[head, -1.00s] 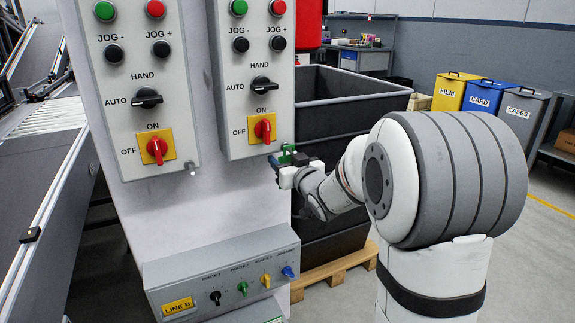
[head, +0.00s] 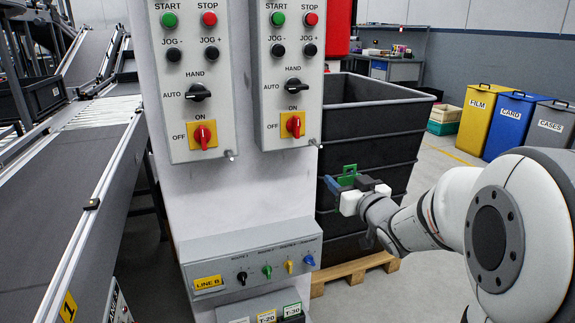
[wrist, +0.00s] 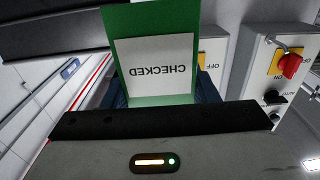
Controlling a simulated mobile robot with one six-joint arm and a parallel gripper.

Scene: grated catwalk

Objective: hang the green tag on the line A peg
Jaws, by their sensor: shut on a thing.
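The green tag (head: 349,173) is held in my gripper (head: 342,188), right of and below the right-hand control panel in the head view. In the wrist view the tag (wrist: 122,60) stands up from the jaws, with a white label reading CHECKED upside down. My gripper is shut on it. Two small pegs stick out at the lower right corners of the panels: a left peg (head: 231,155) and a right peg (head: 313,143). Both look bare, and the tag is apart from them. No line A label is readable.
The left panel (head: 183,110) and right panel (head: 270,100) stand on a white column. A dark bin (head: 360,130) on a pallet stands behind my gripper. A conveyor (head: 70,200) runs at left.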

